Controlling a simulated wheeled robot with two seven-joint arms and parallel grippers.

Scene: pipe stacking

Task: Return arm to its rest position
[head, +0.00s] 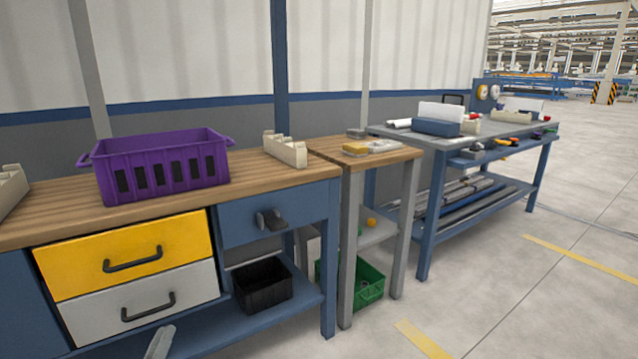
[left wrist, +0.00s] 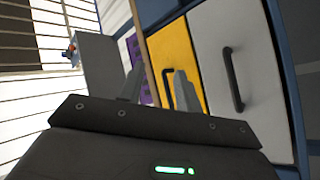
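My left gripper (left wrist: 158,84) shows in the left wrist view with its two grey fingers apart and nothing between them. In the head view only a grey tip of the left gripper (head: 160,343) shows at the bottom edge, in front of the bench drawers. In the left wrist view the white drawer (left wrist: 236,75) and yellow drawer (left wrist: 173,62) lie beyond the fingers, tilted in the picture. My right gripper is in neither view.
A wooden-topped workbench (head: 62,205) carries a purple crate (head: 160,170) and a beige holder (head: 285,150). A black bin (head: 262,285) sits on its lower shelf, and a green crate (head: 369,284) stands to the right. Open floor (head: 500,290) lies at right.

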